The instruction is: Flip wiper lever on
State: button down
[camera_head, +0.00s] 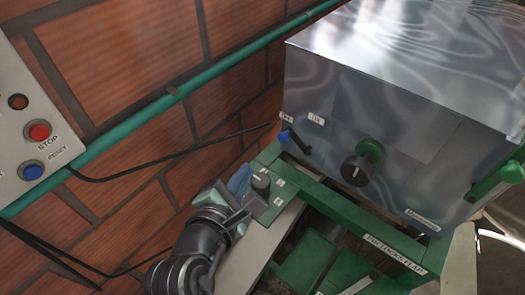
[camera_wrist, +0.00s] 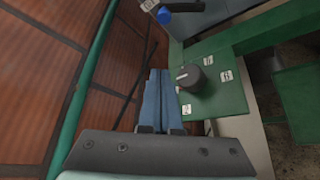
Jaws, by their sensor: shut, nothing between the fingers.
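A lever (camera_head: 295,141) with a blue knob sits low on the left of the metal housing's front. Small white labels are beside it; one appears to read ON. The blue knob also shows at the top of the wrist view (camera_wrist: 164,16). I cannot tell for sure that this is the wiper lever. My gripper (camera_head: 242,175) has blue fingers and is shut and empty. It is to the left of and below the lever, apart from it. In the wrist view the closed fingers (camera_wrist: 159,75) point up the picture toward the blue knob.
A black rotary knob (camera_wrist: 188,77) on a green panel (camera_wrist: 215,101) stands close to the right of my fingers. A brick wall with a green pipe (camera_head: 150,117) is on the left. A black handwheel (camera_head: 357,171) sticks out from the metal housing (camera_head: 400,110).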

aim_at(296, 142)
jog(key=p+x, duration=0.1)
jog(key=x, duration=0.8)
jog(key=shift+w+d+p, duration=0.2)
jog(key=shift+w+p, duration=0.05)
jog(key=shift+p, duration=0.15)
jog(key=shift+s+d+r+p, duration=0.15)
jog(key=shift+d+r+p, duration=0.6)
jog(key=shift+r+p, duration=0.15)
jog(key=shift+s+d+r+p, duration=0.25)
jog(key=shift+d+r+p, duration=0.2)
jog(key=shift+d, duration=0.1)
jog(key=shift+s+d+r+m+t, duration=0.15)
jog(key=shift+d+r+m+t, duration=0.1)
jog(key=shift+r+m+t, duration=0.3)
jog(key=shift+d+m+y+b, duration=0.1)
jog(key=shift+m+y+b, duration=0.2)
jog(key=shift+m+b, duration=0.15)
jog(key=shift+s+d+r+m+t+y+b, duration=0.15)
jog(key=shift+s+d+r+m+t+b, duration=0.3)
jog(key=shift+m+t+b, duration=0.55)
jog(key=shift+s+d+r+m+t+y+b, duration=0.1)
jog(key=shift+s+d+r+m+t+b, duration=0.35)
jog(key=shift+m+b, duration=0.85)
jog(key=shift+s+d+r+m+t+y+b, duration=0.2)
jog(key=shift+d+m+t+b, duration=0.4)
jog(key=shift+m+t+b, duration=0.5)
jog(key=shift+r, duration=0.1)
